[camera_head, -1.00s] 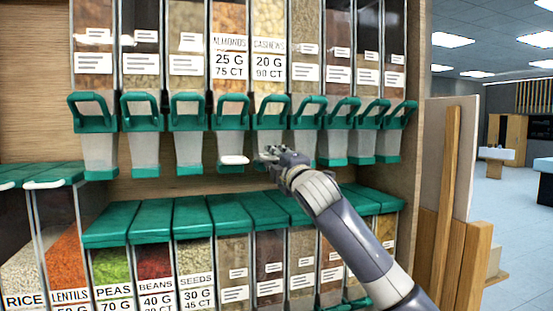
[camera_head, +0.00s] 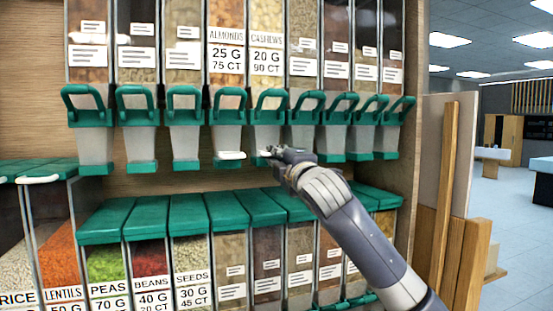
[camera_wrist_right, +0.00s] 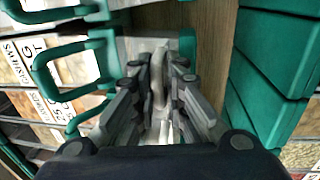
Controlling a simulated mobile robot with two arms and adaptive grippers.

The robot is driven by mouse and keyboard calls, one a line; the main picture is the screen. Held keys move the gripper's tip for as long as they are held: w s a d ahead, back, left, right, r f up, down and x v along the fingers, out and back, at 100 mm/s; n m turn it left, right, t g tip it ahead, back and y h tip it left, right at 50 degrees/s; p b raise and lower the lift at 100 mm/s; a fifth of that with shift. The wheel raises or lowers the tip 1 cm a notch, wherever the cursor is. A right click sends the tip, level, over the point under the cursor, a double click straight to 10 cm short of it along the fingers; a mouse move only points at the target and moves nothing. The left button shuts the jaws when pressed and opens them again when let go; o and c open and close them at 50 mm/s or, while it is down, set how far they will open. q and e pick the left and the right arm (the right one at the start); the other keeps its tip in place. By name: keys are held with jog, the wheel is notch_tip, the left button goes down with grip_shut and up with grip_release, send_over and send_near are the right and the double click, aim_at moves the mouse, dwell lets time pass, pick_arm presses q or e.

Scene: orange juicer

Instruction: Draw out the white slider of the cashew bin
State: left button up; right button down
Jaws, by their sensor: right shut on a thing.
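The cashew bin (camera_head: 266,110) hangs in the upper row, labelled CASHEWS 20 G, with a green handle and a frosted chute. Its white slider (camera_wrist_right: 158,72) shows between my right fingers in the right wrist view. My right gripper (camera_head: 270,153) is at the foot of the cashew chute and covers most of the slider in the head view. In the wrist view my right gripper (camera_wrist_right: 157,105) is shut on the white slider. My left gripper is not in view.
The almonds bin (camera_head: 228,110) is just left, with its own white slider (camera_head: 231,155) at its foot. Other green-handled bins stand close on both sides. Green-lidded bins (camera_head: 190,215) form the lower row below my right arm. Wooden boards (camera_head: 450,200) stand at the right.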

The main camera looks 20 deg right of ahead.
jog(key=c, duration=1.8)
grip_release()
jog(key=shift+o, duration=0.5)
jog(key=shift+s+r, duration=0.2)
jog(key=shift+s, duration=0.45)
jog(key=s+f, duration=0.2)
jog(key=s, duration=1)
jog(key=shift+d, duration=0.25)
jog(key=shift+w, duration=0.1)
